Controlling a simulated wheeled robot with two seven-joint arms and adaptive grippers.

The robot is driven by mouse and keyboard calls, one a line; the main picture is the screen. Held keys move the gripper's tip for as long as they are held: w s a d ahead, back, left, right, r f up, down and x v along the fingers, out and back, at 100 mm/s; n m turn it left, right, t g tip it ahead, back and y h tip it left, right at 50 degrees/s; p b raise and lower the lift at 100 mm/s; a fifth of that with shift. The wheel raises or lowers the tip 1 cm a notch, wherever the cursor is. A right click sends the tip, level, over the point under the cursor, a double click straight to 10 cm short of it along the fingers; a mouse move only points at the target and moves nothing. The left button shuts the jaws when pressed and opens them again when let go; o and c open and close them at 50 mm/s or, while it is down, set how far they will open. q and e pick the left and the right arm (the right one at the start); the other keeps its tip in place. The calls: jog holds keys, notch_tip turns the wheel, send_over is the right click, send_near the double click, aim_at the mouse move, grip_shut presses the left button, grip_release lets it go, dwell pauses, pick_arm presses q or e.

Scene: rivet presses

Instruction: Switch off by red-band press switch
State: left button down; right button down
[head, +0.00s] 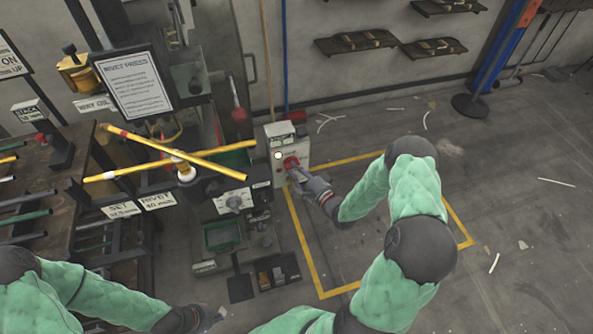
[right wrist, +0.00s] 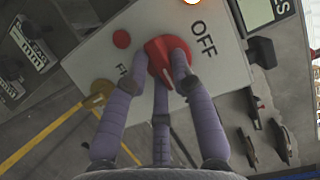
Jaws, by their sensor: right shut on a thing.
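The switch box (head: 280,146) is a light grey box on the right side of the rivet press. It has a red rotary knob (head: 290,162). In the right wrist view the red knob (right wrist: 166,52) sits beside the printed word OFF (right wrist: 203,40), with a pale mark on its lower edge. My right gripper (head: 302,176) is at the box front. In the right wrist view its purple-grey fingers (right wrist: 166,76) are closed around the knob. My left gripper (head: 212,316) is low at the bottom edge, away from the press; its opening is unclear.
A small red button (right wrist: 122,38) and a lit lamp (head: 278,155) are on the box face. Crossed yellow bars (head: 215,166), one with a red band, stand left of the box. A rivet press sign (head: 133,83) is behind. The floor right of my right arm is mostly clear.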

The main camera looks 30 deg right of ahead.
jog(key=n+g+h+p, duration=0.1)
jog(key=n+h, duration=0.1)
jog(key=n, duration=0.2)
jog(key=n+g+h+p, duration=0.2)
jog(key=n, duration=0.3)
jog(key=r+n+g+h+p, duration=0.1)
jog(key=n+p, duration=0.1)
jog(key=n, duration=0.2)
jog(key=shift+a+r+g+h, duration=0.1)
jog(key=shift+a+g+h, duration=0.05)
jog(key=shift+g+h, duration=0.25)
dwell(0.5)
jog(key=shift+n, duration=0.3)
jog(key=c, duration=1)
grip_release()
jog(key=shift+c, duration=0.2)
